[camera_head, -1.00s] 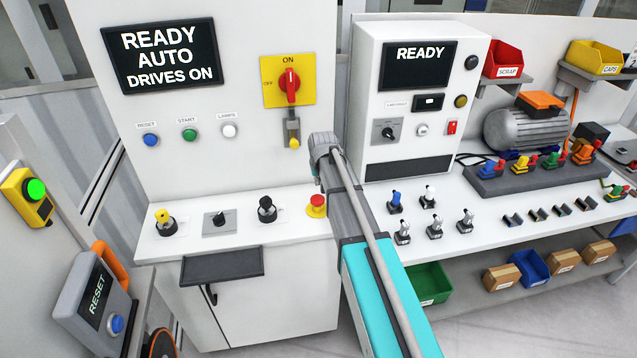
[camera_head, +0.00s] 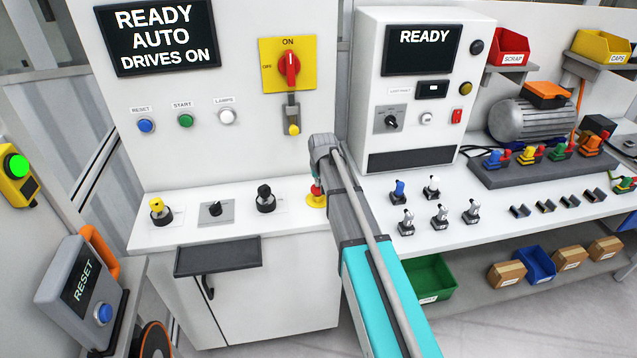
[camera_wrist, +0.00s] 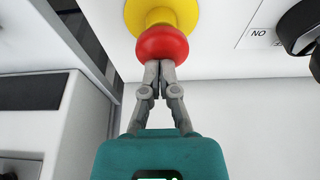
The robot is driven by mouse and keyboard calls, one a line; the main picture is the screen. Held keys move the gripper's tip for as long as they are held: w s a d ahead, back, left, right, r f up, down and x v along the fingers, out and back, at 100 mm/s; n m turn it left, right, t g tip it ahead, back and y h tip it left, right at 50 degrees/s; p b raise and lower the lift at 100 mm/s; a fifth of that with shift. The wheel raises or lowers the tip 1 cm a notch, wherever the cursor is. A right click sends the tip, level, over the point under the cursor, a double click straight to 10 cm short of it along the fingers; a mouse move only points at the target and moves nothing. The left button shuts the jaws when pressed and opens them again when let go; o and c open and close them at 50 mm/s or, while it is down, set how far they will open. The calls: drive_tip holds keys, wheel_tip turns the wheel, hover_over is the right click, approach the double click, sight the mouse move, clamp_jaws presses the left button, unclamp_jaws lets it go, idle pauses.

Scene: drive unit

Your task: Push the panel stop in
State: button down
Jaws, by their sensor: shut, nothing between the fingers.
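The panel stop is a red mushroom button on a yellow base. In the head view the panel stop (camera_head: 316,190) sits at the right end of the white desk panel, partly hidden by my arm. In the wrist view the red cap (camera_wrist: 162,45) shows at top centre, with its yellow base (camera_wrist: 160,13) behind it. My gripper (camera_wrist: 160,66) is shut and empty. Its fingertips are at the near edge of the red cap and look to touch it or nearly so. In the head view my fingers are hidden behind my arm.
A black selector (camera_head: 265,198), a grey-plated switch (camera_head: 215,210) and a yellow knob (camera_head: 160,210) stand left of the stop on the desk. The READY cabinet (camera_head: 408,160) stands to the right. A yellow-tipped lever (camera_head: 293,115) hangs above on the panel.

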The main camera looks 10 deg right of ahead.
idle(0.4)
wheel_tip(320, 180, down, 2)
drive_tip(key=shift+f+b, duration=0.15)
drive_tip(key=shift+b, duration=1)
drive_tip(key=shift+s, duration=0.3)
drive_tip(key=shift+w+r+p, duration=0.15)
drive_tip(key=shift+r+p, duration=0.55)
drive_tip(key=shift+p, duration=0.1)
wheel_tip(320, 180, up, 3)
drive_tip(key=p, duration=0.3)
drive_tip(key=p+v, duration=0.9)
drive_tip(key=shift+r, duration=0.45)
